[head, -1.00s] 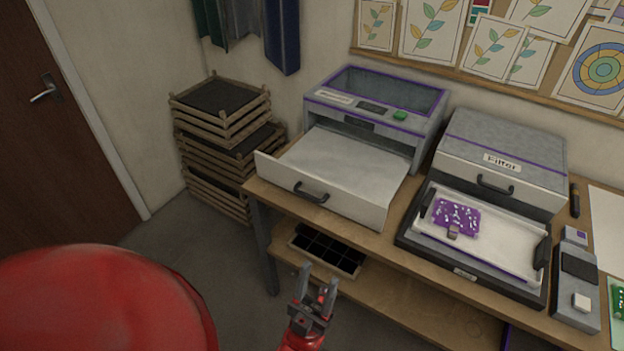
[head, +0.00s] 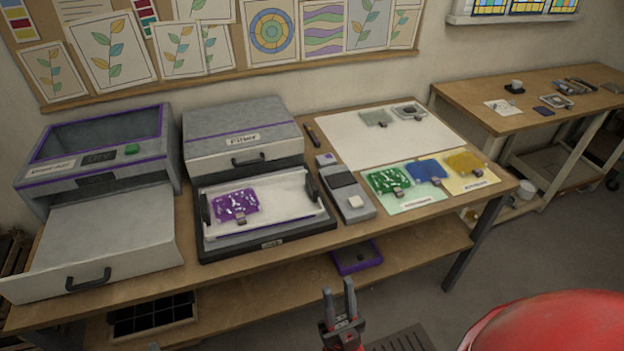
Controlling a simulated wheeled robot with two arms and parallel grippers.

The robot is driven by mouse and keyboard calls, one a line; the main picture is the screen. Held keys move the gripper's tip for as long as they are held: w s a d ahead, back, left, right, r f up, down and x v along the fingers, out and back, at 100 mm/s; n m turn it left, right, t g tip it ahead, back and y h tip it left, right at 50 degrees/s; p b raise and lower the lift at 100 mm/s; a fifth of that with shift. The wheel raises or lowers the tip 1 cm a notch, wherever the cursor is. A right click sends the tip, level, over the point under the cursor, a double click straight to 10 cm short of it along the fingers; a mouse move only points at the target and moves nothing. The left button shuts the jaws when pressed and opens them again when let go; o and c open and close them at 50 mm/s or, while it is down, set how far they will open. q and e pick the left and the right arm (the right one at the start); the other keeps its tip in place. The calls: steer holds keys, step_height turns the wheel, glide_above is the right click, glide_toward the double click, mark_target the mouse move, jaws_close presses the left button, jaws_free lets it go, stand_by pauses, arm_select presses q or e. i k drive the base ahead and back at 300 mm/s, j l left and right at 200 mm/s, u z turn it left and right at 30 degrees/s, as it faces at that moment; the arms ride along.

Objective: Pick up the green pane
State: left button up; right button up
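The green pane (head: 388,181) lies on a pale green sheet (head: 420,200) on the right part of the workbench, with a small clip-like block at its lower edge. A blue pane (head: 426,169) and a yellow pane (head: 465,162) lie beside it to the right. A purple pane (head: 236,206) lies in the white tray of the filter unit. My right gripper (head: 339,292) is at the bottom middle, in front of the bench and well short of the green pane. Its fingers are apart with nothing between them. My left gripper is not in the picture.
A small grey device (head: 347,196) stands just left of the green pane. The filter box (head: 243,140) and a machine with an open drawer (head: 107,240) fill the bench's left. A white mat (head: 356,142) lies behind the panes. A second table (head: 535,88) stands at right.

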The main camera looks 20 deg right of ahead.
mark_target(393, 181)
steer(key=i+l+z, duration=0.55)
steer(key=z, duration=0.3)
steer(key=i+z, duration=0.4)
steer(key=i, duration=0.05)
